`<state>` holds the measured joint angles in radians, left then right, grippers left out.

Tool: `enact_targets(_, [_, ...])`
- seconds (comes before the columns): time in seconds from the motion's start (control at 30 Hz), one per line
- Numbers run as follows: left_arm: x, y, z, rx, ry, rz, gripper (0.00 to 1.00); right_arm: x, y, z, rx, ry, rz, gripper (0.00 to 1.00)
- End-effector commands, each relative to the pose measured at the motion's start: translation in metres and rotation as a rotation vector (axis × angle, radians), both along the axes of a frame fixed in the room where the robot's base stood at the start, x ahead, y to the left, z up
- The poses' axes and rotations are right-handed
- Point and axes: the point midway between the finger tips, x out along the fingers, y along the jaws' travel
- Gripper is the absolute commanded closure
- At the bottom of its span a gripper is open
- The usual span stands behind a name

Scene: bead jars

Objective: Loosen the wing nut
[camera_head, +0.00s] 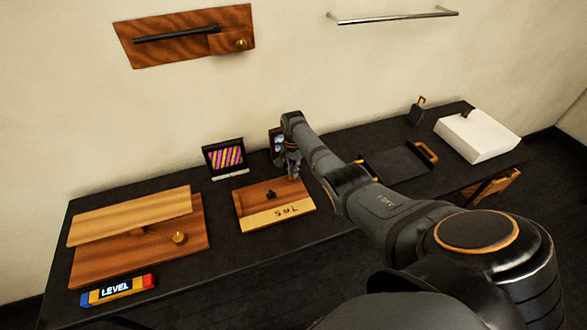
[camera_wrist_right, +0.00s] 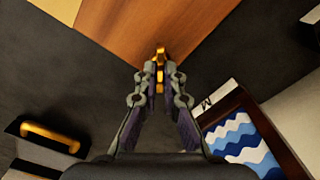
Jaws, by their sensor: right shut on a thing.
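My right gripper (camera_head: 292,175) reaches down over the back right corner of a wooden board (camera_head: 250,196) on the dark table. In the wrist view the right gripper (camera_wrist_right: 160,84) has its fingertips together on a small brass piece (camera_wrist_right: 160,54), which looks like the wing nut. The brass piece is at the corner of the wooden board (camera_wrist_right: 140,22). Its lower part is hidden between the fingertips, and how far it is turned cannot be told. In the head view the gripper hides most of it. My left gripper is not in view.
A wave picture (camera_wrist_right: 243,140) stands close beside the gripper. A striped framed panel (camera_head: 224,157) stands behind the board. Left are a tilted plank (camera_head: 130,215) and a LEVEL block (camera_head: 118,290). Right are a dark tray with a gold handle (camera_head: 427,152) and a white box (camera_head: 477,135).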

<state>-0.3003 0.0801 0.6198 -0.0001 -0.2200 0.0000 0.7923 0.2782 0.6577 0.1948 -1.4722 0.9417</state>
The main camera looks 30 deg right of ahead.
Motion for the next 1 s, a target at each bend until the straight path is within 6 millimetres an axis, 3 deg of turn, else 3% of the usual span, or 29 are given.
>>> enact_targets(0.6, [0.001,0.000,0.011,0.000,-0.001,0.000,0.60,0.002,0.002,0.001,0.001,-0.001,0.577,1.00])
enact_targets(1.0, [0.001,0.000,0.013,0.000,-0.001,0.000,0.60,0.003,0.003,0.000,0.000,-0.001,0.846,1.00])
